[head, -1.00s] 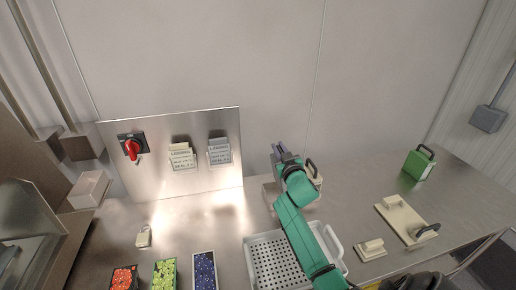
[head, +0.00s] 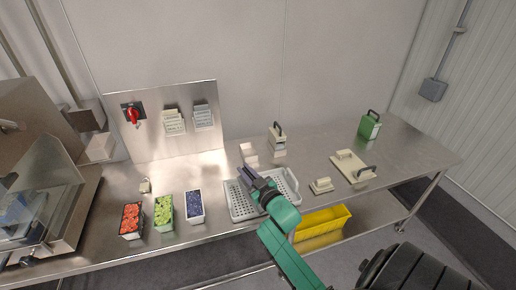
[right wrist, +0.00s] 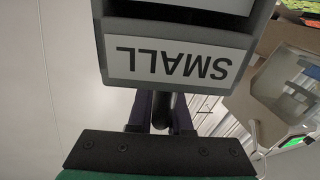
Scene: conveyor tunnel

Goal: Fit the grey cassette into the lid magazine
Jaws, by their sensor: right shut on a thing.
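The grey cassette (right wrist: 180,55) fills the upper middle of the right wrist view. It has a white label that reads SMALL, upside down in the picture, and a black handle. My right gripper (right wrist: 160,112) is shut on that handle. In the head view my right gripper (head: 243,175) is above the perforated tray; the cassette is hard to make out there. I cannot tell which thing is the lid magazine. My left gripper is not in view.
A perforated tray (head: 241,210) lies below my right gripper. Red, green and blue filled punnets (head: 194,207) stand to its left. A steel machine (head: 70,190) is far left.

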